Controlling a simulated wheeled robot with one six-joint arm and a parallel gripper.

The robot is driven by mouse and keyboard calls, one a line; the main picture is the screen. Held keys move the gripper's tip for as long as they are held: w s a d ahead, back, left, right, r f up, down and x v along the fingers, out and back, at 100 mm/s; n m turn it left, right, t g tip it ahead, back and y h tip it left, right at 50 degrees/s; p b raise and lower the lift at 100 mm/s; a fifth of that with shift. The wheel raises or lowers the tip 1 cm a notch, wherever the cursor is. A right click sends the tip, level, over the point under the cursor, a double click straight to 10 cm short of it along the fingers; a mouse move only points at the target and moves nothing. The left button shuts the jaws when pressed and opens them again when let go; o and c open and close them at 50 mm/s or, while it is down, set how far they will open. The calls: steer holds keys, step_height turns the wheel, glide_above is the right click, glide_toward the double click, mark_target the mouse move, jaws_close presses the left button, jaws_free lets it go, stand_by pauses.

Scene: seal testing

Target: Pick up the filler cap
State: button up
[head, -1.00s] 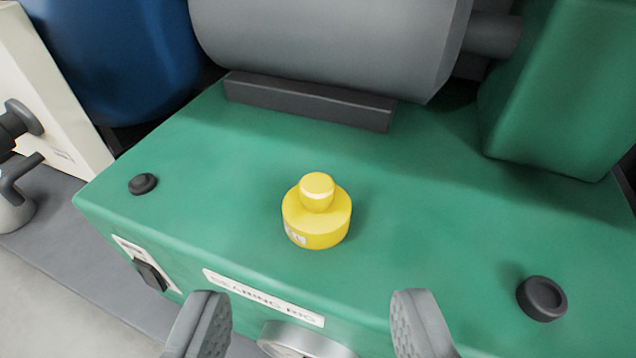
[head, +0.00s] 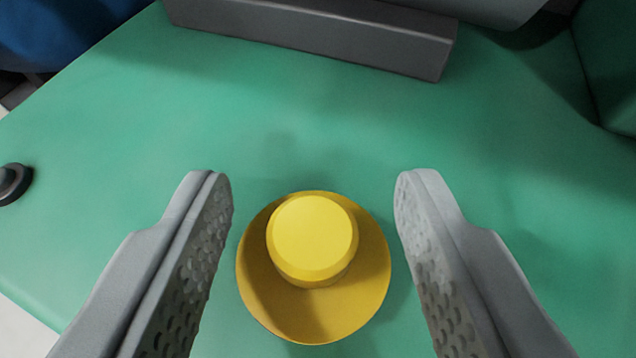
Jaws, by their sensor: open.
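The yellow filler cap (head: 315,310) has a wide round base and a narrower round knob on top. It stands upright on the green top of the bearing rig (head: 270,130), low in the middle of the head view. My gripper (head: 314,185) is open, with one grey, dimpled finger to the left of the cap and the other to its right. Green surface shows between each fingertip and the knob, so the fingers look apart from the knob.
A dark grey block (head: 310,35) lies across the green top behind the cap, below a large grey body. A dark round knob (head: 14,182) sits at the far left. The green surface around the cap is otherwise clear.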

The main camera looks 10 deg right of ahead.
steer(key=shift+w+d+f, duration=0.1)
steer(key=shift+w+f, duration=0.1)
steer(key=shift+w, duration=0.2)
jaws_close()
